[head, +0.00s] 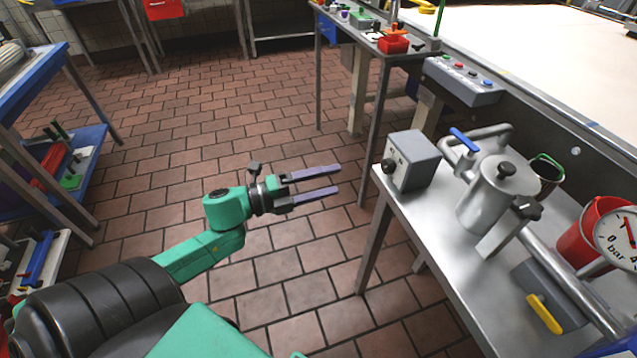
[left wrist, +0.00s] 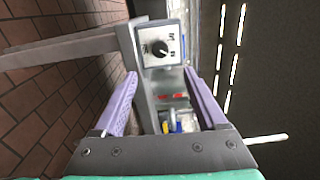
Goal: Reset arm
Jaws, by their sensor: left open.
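My left gripper (head: 338,181) is open and empty in the head view. Its two purple-grey fingers point right, over the tiled floor and short of the steel table's left edge. In the left wrist view the fingers of this gripper (left wrist: 160,92) stand wide apart with nothing between them at hand. A grey control box (head: 418,160) with a black knob stands on the table corner to the right of the gripper; the box (left wrist: 162,45) also shows beyond the fingers in the wrist view. My right gripper is not in view.
The steel table (head: 455,250) at right carries a metal pot (head: 497,190), a red bucket (head: 590,235) and a pressure gauge (head: 620,238). A blue shelf cart (head: 90,150) stands at left. Open tiled floor lies between.

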